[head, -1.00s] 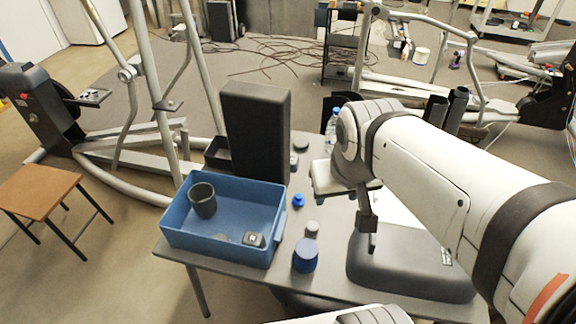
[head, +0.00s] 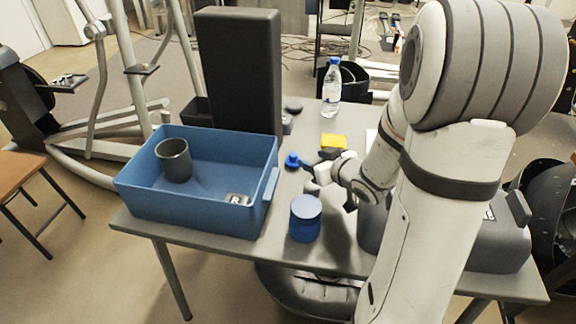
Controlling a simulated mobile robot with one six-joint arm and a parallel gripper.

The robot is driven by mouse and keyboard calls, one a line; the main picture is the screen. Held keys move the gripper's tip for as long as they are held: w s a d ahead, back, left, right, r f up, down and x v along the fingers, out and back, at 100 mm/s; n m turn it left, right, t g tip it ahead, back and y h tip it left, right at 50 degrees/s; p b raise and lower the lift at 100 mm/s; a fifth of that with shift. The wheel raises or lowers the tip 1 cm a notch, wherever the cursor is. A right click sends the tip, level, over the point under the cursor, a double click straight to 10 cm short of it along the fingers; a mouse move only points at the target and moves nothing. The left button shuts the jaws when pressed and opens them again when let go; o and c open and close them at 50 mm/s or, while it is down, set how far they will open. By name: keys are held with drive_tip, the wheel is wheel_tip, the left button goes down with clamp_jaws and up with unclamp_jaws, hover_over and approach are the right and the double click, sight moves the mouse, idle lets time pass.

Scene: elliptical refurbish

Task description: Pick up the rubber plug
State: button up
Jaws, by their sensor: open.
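I cannot tell for sure which small piece is the rubber plug. A small blue knob-shaped piece (head: 292,160) stands on the grey table (head: 200,235), just right of the blue bin. A small dark round piece (head: 293,104) lies farther back, beside the tall dark block. My gripper (head: 316,161) is open, low over the table, pointing left at the blue knob-shaped piece. Its fingertips are very near that piece; whether they touch it is unclear. A small grey cylinder (head: 311,187) is partly hidden below my gripper.
A blue bin (head: 180,212) holds a dark cup (head: 174,160) and a small grey item (head: 237,199). A blue jar (head: 305,218) stands in front of my gripper. A tall dark block (head: 240,75), a water bottle (head: 331,80) and a yellow item (head: 334,141) stand behind.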

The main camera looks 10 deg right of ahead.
sight(293, 154)
drive_tip(key=shift+w+a+f, duration=0.4)
drive_tip(key=shift+w+f, duration=0.05)
drive_tip(key=shift+f, duration=0.15)
drive_tip(key=b+x, duration=0.1)
drive_tip(key=x, duration=0.5)
drive_tip(key=shift+w+a+b, duration=0.25)
drive_tip(key=shift+w+b, duration=0.1)
drive_tip(key=shift+c, duration=0.4)
clamp_jaws()
